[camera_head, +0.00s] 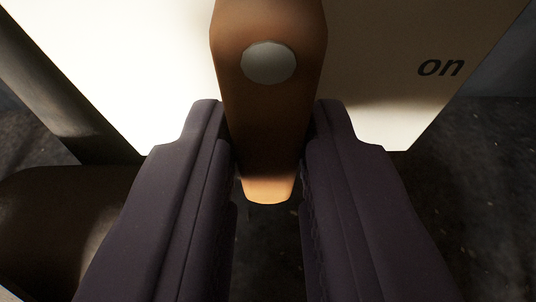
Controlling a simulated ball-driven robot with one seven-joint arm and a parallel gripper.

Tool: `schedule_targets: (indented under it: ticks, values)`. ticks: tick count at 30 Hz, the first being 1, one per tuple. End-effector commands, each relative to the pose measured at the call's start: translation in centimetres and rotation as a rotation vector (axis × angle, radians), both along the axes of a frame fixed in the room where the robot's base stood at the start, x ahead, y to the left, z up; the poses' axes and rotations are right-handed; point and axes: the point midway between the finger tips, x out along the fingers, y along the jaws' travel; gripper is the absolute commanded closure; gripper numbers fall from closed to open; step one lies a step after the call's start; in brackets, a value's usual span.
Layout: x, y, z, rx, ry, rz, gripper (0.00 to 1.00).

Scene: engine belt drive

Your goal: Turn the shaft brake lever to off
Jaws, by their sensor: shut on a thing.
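The shaft brake lever (269,110) is a brown-orange bar with a pale round disc (269,63) on its upper part. It hangs down in the middle of the view, and its lower end (269,189) shows between my fingers. My gripper (268,150) is shut on the lever, with one dark finger on each side. A pale plate (150,50) lies behind the lever. The word "on" (441,67) is printed at the plate's right. No "off" mark shows in the view.
A dark bar (50,80) runs slantwise along the left edge. A dark brown rounded part (60,225) is at the lower left. Dark floor shows at the right and below the plate.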

Motion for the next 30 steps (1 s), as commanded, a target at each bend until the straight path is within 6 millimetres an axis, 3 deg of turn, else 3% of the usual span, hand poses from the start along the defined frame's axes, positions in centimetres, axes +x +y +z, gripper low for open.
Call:
schedule_targets:
  ticks: [19,20,22,30]
  values:
    - [-0.14,-0.01,-0.15,-0.055,0.004,0.000,1.00]
    - [-0.14,-0.01,-0.15,-0.055,0.004,0.000,0.72]
    - [-0.12,-0.01,-0.13,-0.055,0.004,0.000,0.56]
    - [-0.06,0.01,-0.05,-0.054,0.002,0.000,0.53]
